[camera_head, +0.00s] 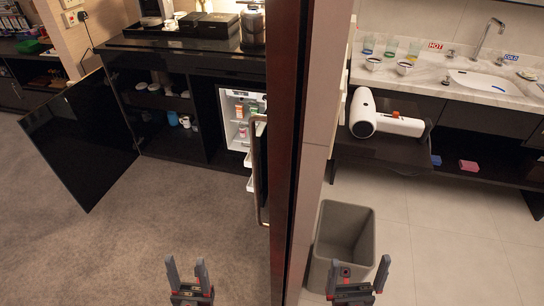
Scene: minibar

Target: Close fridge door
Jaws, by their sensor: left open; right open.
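The fridge (238,113) is built into the dark cabinet at the back, left of the dividing wall. Its lit inside shows, with a few small bottles and cans on shelves. A dark door with a long handle (256,172) stands open at the fridge's right, seen nearly edge-on and partly hidden by the wall. My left gripper (188,271) is open and empty at the bottom of the view, over the carpet and well short of the fridge. My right gripper (358,274) is open and empty at the bottom, right of the wall, in front of the bin.
A black cabinet door (80,140) stands open at the left. The dividing wall (311,150) splits the view. A grey bin (343,236) stands right of it, below a shelf with a white hairdryer (392,123). The carpet before the fridge is clear.

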